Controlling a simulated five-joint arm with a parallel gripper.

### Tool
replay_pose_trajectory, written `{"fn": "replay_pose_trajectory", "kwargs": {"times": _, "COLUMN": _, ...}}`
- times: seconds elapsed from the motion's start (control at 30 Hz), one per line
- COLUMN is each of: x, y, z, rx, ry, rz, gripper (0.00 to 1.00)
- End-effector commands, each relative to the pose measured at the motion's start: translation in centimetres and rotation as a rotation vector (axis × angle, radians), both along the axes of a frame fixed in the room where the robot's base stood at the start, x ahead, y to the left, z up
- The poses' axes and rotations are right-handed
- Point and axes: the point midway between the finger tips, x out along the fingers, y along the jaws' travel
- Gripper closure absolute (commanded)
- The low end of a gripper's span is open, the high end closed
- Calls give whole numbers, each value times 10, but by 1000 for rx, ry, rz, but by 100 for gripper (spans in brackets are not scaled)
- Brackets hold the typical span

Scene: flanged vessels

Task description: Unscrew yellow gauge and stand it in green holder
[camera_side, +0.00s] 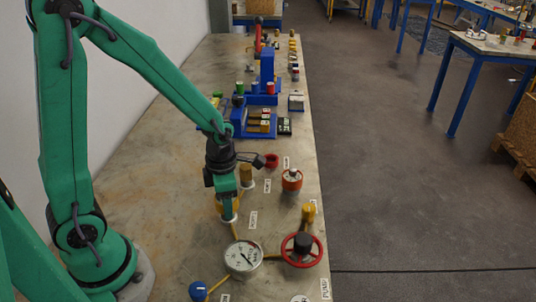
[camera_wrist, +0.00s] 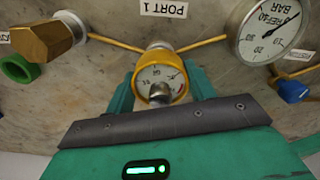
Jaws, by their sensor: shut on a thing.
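The yellow gauge (camera_wrist: 142,83) has a yellow rim and a white dial. In the wrist view it sits between the two green fingers of my gripper (camera_wrist: 161,92), which is shut on it. It is at the port below the PORT 1 label; its lower joint is hidden. In the side view my gripper (camera_side: 228,204) points down over the port, with a little of the gauge's yellow (camera_side: 235,204) showing around the fingers. A green ring-shaped holder (camera_wrist: 17,68) lies at the left of the wrist view. I cannot make it out in the side view.
A brass hex fitting (camera_wrist: 48,40) stands beside the green holder. A large white reference gauge (camera_side: 242,257), a red handwheel (camera_side: 302,250) and a blue valve handle (camera_side: 198,291) stand near my gripper. A red ring (camera_side: 271,160) and blue racks (camera_side: 262,128) lie farther back.

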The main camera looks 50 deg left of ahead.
Motion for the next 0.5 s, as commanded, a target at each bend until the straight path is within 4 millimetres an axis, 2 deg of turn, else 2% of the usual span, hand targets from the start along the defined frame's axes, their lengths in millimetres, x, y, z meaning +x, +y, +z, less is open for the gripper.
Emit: {"fn": "replay_pose_trajectory", "kwargs": {"times": 0.5, "x": 1, "y": 0, "z": 15, "rx": 0, "ry": -2, "rz": -1, "gripper": 73}}
